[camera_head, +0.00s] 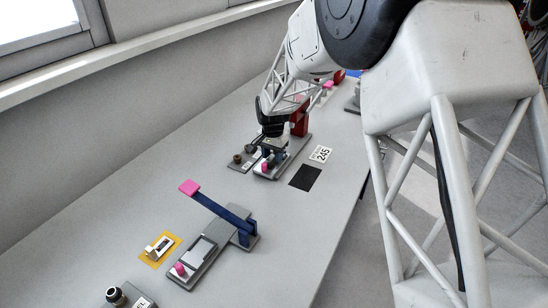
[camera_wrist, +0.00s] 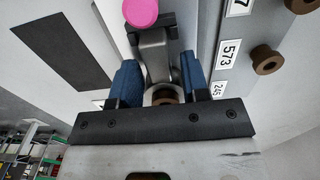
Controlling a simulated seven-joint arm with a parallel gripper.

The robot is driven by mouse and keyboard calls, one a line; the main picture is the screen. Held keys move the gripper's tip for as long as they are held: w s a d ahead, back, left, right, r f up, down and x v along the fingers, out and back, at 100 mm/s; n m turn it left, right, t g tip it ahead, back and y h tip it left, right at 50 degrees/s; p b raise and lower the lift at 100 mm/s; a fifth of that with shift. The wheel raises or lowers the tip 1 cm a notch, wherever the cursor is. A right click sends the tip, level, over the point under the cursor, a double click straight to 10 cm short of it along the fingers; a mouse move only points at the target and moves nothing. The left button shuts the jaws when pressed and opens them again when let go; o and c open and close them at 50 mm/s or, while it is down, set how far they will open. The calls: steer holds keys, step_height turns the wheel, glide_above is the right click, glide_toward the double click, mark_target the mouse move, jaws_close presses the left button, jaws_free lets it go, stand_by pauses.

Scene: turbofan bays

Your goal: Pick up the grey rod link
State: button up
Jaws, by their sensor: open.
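The grey rod link (camera_wrist: 153,48) lies between my fingers in the wrist view. Its near end is a ring around a brown bushing, partly hidden by my gripper's black bar. My gripper (camera_wrist: 157,68) is open, with one blue finger on each side of the link; I cannot tell whether either touches it. In the head view my gripper (camera_head: 271,146) is low over the grey fixture (camera_head: 267,176) at the middle of the bench, and the link there is hidden or too small to make out.
A pink knob (camera_wrist: 140,12) stands just beyond the link. Brown bushings (camera_wrist: 266,60) and number labels (camera_wrist: 229,52) are to the right. A black mat (camera_wrist: 62,52) lies left. In the head view, a red block (camera_head: 300,121) stands behind my gripper and a blue lever (camera_head: 222,211) rises nearer.

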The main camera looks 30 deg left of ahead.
mark_target(272, 156)
jaws_close()
steer(key=shift+r, duration=0.2)
stand_by(0.3)
steer(key=shift+r, duration=1.75)
steer(key=s+d+r, duration=0.1)
steer(key=s+d, duration=0.9)
steer(key=s, duration=0.2)
steer(key=shift+d, duration=0.35)
